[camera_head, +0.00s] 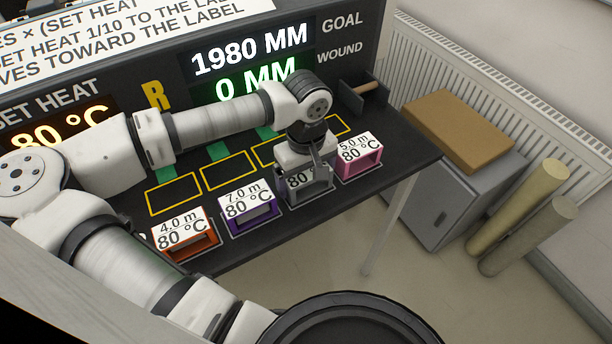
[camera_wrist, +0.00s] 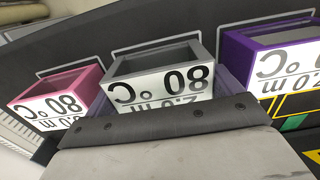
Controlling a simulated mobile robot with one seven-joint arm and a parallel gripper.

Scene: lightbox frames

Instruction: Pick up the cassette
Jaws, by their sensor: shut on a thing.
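Several open-fronted box cassettes stand in a row on the dark bench, each with a white label. The orange cassette (camera_head: 184,235) reads 4.0 m, the purple cassette (camera_head: 249,206) 7.0 m and the pink cassette (camera_head: 361,158) 5.0 m, all 80 °C. My gripper (camera_head: 310,165) points down over the grey cassette (camera_head: 306,188) between purple and pink and is shut on it. The grey cassette (camera_wrist: 160,75) shows in the middle of the wrist view, its label partly hidden by my gripper. It appears to sit within its outlined place; any small lift cannot be told.
Yellow-outlined empty slots (camera_head: 173,194) lie behind the row. The display panel (camera_head: 250,62) reads goal 1980 MM, wound 0 MM. A dark holder with a rod (camera_head: 367,88) stands at the back right. A grey cabinet (camera_head: 450,190) and radiator (camera_head: 480,75) are beyond the bench.

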